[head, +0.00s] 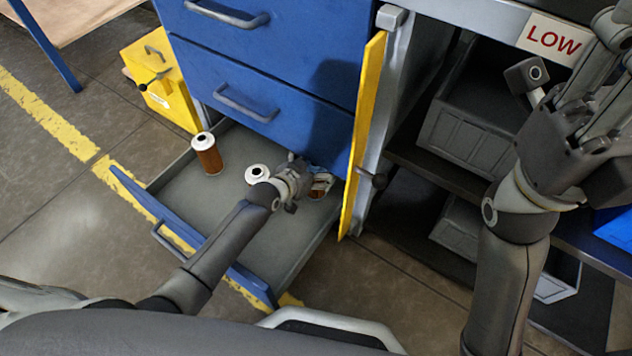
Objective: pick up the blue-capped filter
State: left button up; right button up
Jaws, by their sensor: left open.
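In the head view an orange-brown filter with a white top (207,154) stands upright in the open drawer (175,195), left of my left gripper. My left gripper (303,184) is open and reaches low over the drawer's right part. Just beyond its fingers a small brown, white and bluish item (321,184) shows in part. It may be the blue-capped filter, but the gripper covers much of it, and I cannot tell whether they touch. A round white piece with a dark centre (257,173) shows beside my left wrist. My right gripper (570,75) is raised at the upper right, apart from the drawer.
The blue cabinet (265,60) rises behind the drawer. A yellow door panel (362,135) stands close on the right. A shelf with grey bins (465,140) and a LOW sign (553,39) is farther right. A yellow box (160,85) stands at left. The drawer's left middle is clear.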

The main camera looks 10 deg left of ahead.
pick_arm(q)
jog(key=shift+w, duration=0.15)
jog(key=shift+c, duration=0.3)
jog(key=c, duration=1.4)
jog(key=shift+c, duration=0.2)
jog(key=shift+r, duration=0.1)
